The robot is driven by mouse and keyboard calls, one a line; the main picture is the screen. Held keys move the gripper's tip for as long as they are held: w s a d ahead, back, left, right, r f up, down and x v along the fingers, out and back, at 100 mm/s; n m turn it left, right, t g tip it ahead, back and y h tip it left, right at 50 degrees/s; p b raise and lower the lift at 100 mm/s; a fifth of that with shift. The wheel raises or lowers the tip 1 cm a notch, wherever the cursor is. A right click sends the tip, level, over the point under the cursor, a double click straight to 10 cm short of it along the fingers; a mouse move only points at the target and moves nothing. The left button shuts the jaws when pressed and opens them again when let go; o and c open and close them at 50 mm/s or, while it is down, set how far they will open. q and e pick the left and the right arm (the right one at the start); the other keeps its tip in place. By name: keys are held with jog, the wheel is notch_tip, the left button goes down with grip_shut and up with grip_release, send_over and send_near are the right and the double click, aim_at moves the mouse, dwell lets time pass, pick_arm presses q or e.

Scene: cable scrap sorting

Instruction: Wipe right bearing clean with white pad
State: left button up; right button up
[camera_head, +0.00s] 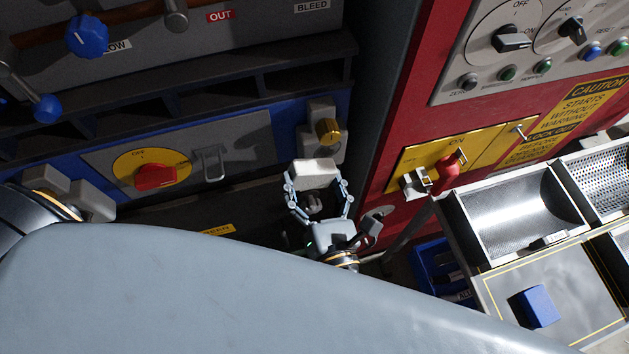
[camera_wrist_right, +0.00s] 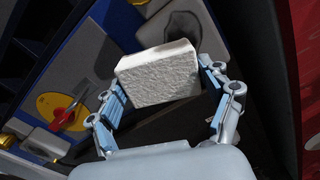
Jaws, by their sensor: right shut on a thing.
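The white pad (camera_head: 315,172) is a pale rough block held between the fingertips of my right gripper (camera_head: 318,188). The wrist view shows the pad (camera_wrist_right: 158,74) across both fingers of that gripper (camera_wrist_right: 162,88). The right bearing (camera_head: 322,138) is a grey block with a gold cap on the blue machine front, just beyond the pad. In the right wrist view, the bearing (camera_wrist_right: 158,22) has a dark patch on its face, partly hidden behind the pad. I cannot tell whether pad and bearing touch. My left gripper is not in view.
A panel with a red rotary switch (camera_head: 156,177) and a metal handle (camera_head: 211,163) is left of the bearing. A red cabinet (camera_head: 398,130) stands close on the right. Metal trays (camera_head: 482,262) and a blue block (camera_head: 534,306) are at lower right.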

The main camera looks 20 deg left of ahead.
aim_at(332, 177)
jog(key=shift+p+x, duration=0.4)
jog(key=shift+x, duration=0.55)
dwell(0.4)
jog(key=shift+d, duration=0.15)
jog(key=shift+w+d+p, duration=0.35)
jog(key=shift+w+d, duration=0.1)
jog(key=shift+d, duration=0.25)
jog(key=shift+w+d+p, duration=0.3)
jog(key=shift+w+d, duration=0.1)
jog(key=shift+d, duration=0.3)
jog(key=shift+w+d+p, duration=0.5)
jog(key=shift+w+d, duration=0.75)
jog(key=shift+d, duration=0.35)
jog(key=shift+s+a+b, duration=0.2)
jog(key=shift+s+a, duration=0.4)
jog(key=shift+a, duration=0.3)
jog(key=shift+s+a+b, duration=0.25)
jog(key=shift+s+a, duration=0.35)
jog(key=shift+a, duration=0.3)
jog(key=shift+s+a+b, duration=0.2)
jog(key=shift+s+a, duration=0.4)
jog(key=shift+a, duration=0.25)
jog(key=shift+s+a, duration=0.35)
jog(key=shift+a, duration=0.2)
jog(key=shift+r, duration=0.1)
jog(key=shift+d, duration=0.1)
